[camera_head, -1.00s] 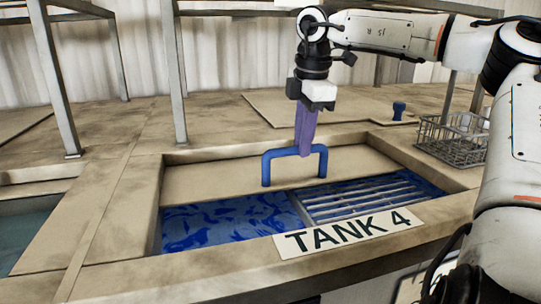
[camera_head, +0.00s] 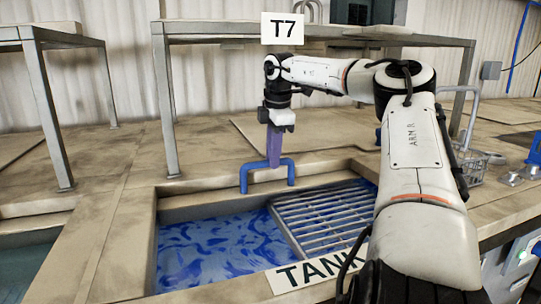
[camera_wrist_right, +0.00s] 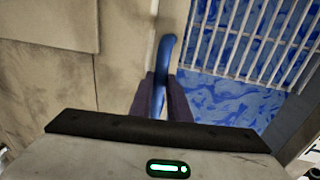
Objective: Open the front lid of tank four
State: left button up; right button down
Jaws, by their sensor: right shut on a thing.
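Tank four's opening shows blue, swirled liquid (camera_head: 215,248) and a metal grille (camera_head: 315,220) on its right side. The tan front lid (camera_head: 205,196) is a narrow strip along the back of the opening, with a blue bar handle (camera_head: 244,180) standing on it. My right gripper (camera_head: 274,160) points down from above and is shut on the handle. In the right wrist view the handle (camera_wrist_right: 166,52) runs between the two purple fingers (camera_wrist_right: 162,85). The tank sign (camera_head: 312,272) is partly hidden by my right arm. My left gripper is not in view.
A metal frame with a T7 sign (camera_head: 283,28) stands behind the tank. A wire basket (camera_head: 470,165) stands on the deck at right, behind my right arm. Another tank (camera_head: 25,262) with greenish liquid lies at left. The deck behind the lid is mostly clear.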

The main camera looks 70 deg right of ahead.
jog(key=c, duration=1.7)
grip_release()
jog(key=shift+o, duration=0.2)
notch_tip(320, 180, up, 10)
jog(key=s+a, duration=0.1)
jog(key=shift+s+a, duration=0.15)
jog(key=shift+a, duration=0.15)
